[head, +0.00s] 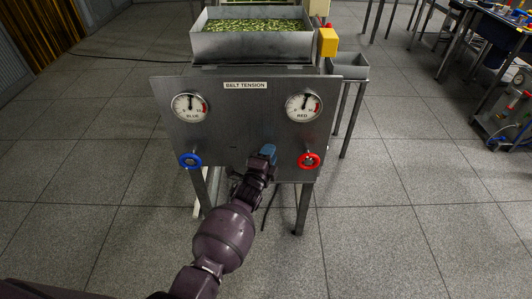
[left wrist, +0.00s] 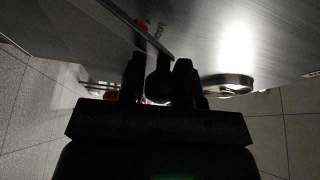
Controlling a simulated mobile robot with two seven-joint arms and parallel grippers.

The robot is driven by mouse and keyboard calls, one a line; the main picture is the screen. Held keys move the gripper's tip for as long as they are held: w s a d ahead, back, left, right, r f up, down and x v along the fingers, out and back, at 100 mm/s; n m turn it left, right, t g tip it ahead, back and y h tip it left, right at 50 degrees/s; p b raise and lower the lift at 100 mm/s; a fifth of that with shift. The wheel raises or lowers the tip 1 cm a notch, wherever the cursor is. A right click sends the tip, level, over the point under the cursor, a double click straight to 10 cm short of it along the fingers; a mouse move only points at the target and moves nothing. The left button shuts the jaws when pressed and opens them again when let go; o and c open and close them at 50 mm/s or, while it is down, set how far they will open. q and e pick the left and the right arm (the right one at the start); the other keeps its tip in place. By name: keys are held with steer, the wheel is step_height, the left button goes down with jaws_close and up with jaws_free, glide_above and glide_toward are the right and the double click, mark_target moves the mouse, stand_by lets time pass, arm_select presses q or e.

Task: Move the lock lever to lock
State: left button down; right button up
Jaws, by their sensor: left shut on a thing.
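The metal BELT TENSION panel (head: 232,128) faces me in the head view. My left gripper (head: 262,163) is at its lower middle, between the two handwheels. In the left wrist view the fingers (left wrist: 159,80) are shut around a dark rounded piece, which I take as the lock lever (left wrist: 158,86). A dark bar (left wrist: 150,38) runs from above down to the fingers. In the head view a blue piece (head: 268,151) shows at the gripper's tip; whether it is the lever's or the gripper's I cannot tell. The lever's lock marking is unreadable. My right gripper is not in view.
A blue handwheel (head: 190,160) is left of my gripper and a red handwheel (head: 309,160) is right. Above them are the BLUE gauge (head: 190,107) and RED gauge (head: 304,107). A bin of green pieces (head: 205,44) stands behind.

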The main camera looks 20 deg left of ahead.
arm_select(q)
steer(key=shift+a+f, duration=0.15)
steer(key=shift+f, duration=0.05)
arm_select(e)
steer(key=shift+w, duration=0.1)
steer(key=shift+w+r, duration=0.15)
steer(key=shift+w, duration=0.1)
arm_select(q)
steer(key=c, duration=0.9)
jaws_free()
steer(key=shift+o, duration=0.2)
steer(key=shift+r, duration=0.1)
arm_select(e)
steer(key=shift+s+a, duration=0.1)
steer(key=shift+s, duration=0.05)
arm_select(q)
steer(key=s+a+p, duration=0.1)
steer(key=s+p, duration=0.1)
steer(key=s, duration=0.8)
steer(key=shift+s, duration=0.35)
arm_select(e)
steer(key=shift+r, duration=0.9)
